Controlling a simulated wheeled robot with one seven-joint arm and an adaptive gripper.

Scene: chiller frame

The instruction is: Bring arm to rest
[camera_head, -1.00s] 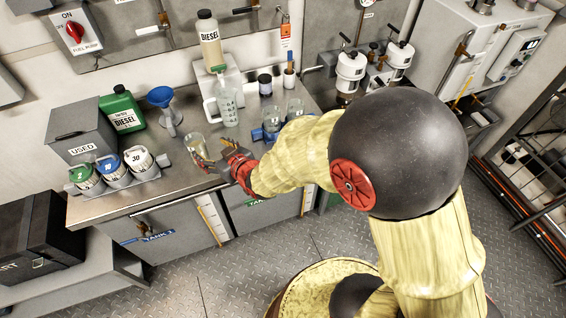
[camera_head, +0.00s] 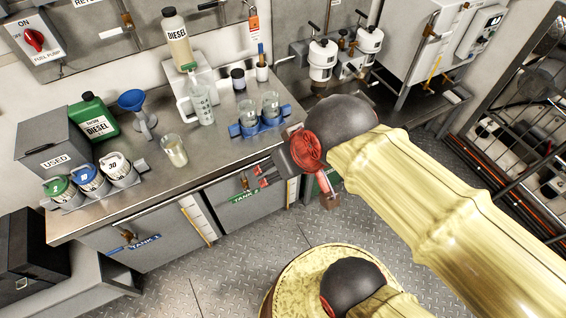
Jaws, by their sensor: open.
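My gripper (camera_head: 263,176) is open and empty, in front of the bench's front edge near the TANK 2 cabinet door. My yellow arm (camera_head: 450,190) reaches in from the lower right, with a dark joint near the gripper. A glass beaker (camera_head: 174,151) with pale yellow liquid stands upright on the steel bench (camera_head: 185,180), to the left of my gripper and well apart from it.
A blue rack (camera_head: 257,126) with glass beakers stands near the bench's right front edge. A measuring jug (camera_head: 201,104), a blue funnel (camera_head: 134,103), a green diesel can (camera_head: 93,118) and a USED bin (camera_head: 54,149) stand on the bench. Floor (camera_head: 235,262) in front shows free room.

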